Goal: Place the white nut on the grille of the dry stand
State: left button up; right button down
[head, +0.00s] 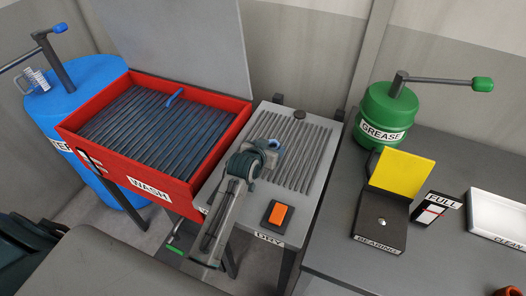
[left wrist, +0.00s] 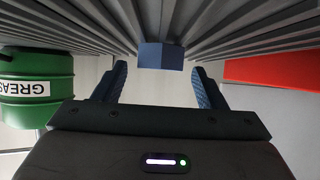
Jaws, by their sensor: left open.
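The dry stand (head: 315,195) is a grey table with a ribbed grille (head: 308,150) and a DRY label. My left gripper (head: 272,148) is low over the grille's left part. In the left wrist view its two dark blue fingers (left wrist: 160,85) are apart, with nothing held between them. A blue, faceted, nut-like block (left wrist: 160,56) is at the grille just beyond the fingertips. In the head view a bluish piece shows at the gripper's tip, partly hidden, and I cannot tell it from the fingers. I see no clearly white nut. My right gripper is not in view.
A red WASH basin (head: 180,192) with a grate stands left of the dry stand, a blue drum (head: 85,95) beyond. An orange switch (head: 278,213) is at the stand's front. Right, a table holds a green GREASE can (head: 385,112), a BEARING box (head: 378,228) and a white CLEAN tray (head: 495,222).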

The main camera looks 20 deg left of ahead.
pick_arm(q)
jog(key=b+v, duration=0.2)
jog(key=v, duration=0.8)
jog(key=shift+s, duration=0.25)
jog(key=shift+s+r, duration=0.35)
jog(key=shift+s, duration=0.05)
